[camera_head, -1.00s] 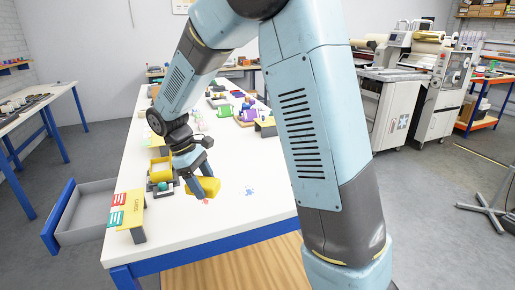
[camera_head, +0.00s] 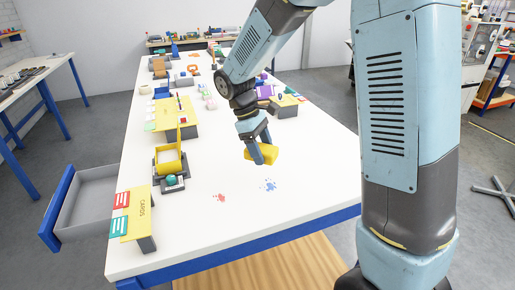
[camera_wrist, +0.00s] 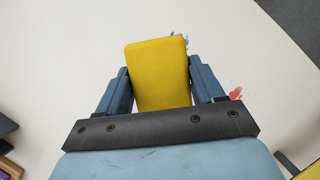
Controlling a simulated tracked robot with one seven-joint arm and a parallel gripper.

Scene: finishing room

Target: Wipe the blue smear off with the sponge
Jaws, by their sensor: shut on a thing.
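My gripper (camera_head: 262,154) is shut on a yellow sponge (camera_head: 264,157) above the white table, with a finger on each side of it; the sponge also shows between the fingers in the wrist view (camera_wrist: 158,75). The blue smear (camera_head: 269,185) lies on the tabletop just below and in front of the sponge in the head view. In the wrist view the blue smear (camera_wrist: 181,38) is mostly hidden behind the sponge's far end. A red smear (camera_head: 220,198) lies left of the blue one; it shows right of the fingers in the wrist view (camera_wrist: 236,93).
A yellow stand marked CARDS (camera_head: 143,227) stands at the near left corner of the white table (camera_head: 190,232). A yellow box (camera_head: 169,158) on a dark base stands behind it. An open drawer (camera_head: 85,202) juts out left. The tabletop around the smears is clear.

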